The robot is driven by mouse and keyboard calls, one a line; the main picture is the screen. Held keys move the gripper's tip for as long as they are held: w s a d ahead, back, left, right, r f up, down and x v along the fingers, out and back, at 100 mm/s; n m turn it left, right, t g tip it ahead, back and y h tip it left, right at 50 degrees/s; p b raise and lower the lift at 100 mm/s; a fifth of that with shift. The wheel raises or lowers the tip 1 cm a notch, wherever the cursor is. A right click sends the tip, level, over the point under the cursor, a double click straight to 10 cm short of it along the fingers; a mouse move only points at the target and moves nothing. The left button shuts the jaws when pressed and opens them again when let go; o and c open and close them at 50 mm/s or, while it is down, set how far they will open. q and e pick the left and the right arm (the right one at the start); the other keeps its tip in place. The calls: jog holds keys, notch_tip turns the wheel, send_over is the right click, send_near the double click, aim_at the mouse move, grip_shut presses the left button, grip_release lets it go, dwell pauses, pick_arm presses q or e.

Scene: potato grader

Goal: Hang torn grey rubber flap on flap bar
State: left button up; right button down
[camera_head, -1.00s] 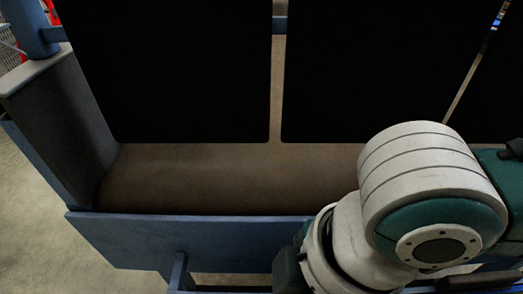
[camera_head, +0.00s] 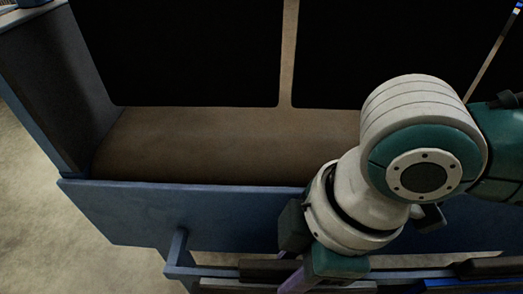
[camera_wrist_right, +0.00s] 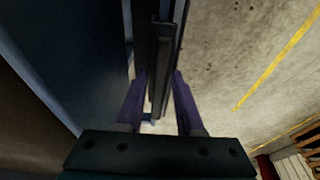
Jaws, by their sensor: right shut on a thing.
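My right gripper (camera_head: 292,281) reaches down at the lower blue rail in the head view, its fingertips partly out of the picture. In the right wrist view the purple fingers (camera_wrist_right: 159,78) stand either side of a long, thin dark grey piece (camera_wrist_right: 160,70), seen edge-on. It looks like the grey rubber flap; no tear can be made out. The gripper is shut on it. Two wide black flaps (camera_head: 180,50) (camera_head: 375,50) hang above the brown belt in the head view. The bar they hang from is out of view. My left gripper is not in view.
The blue side wall (camera_head: 200,212) of the machine runs between the belt (camera_head: 230,145) and the lower rail (camera_head: 212,271). Dark strips (camera_head: 487,267) lie along that rail. Bare concrete floor (camera_head: 60,240) is clear at the left.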

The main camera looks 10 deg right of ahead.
jog(key=c, duration=0.6)
grip_release()
jog(key=shift+o, duration=0.7)
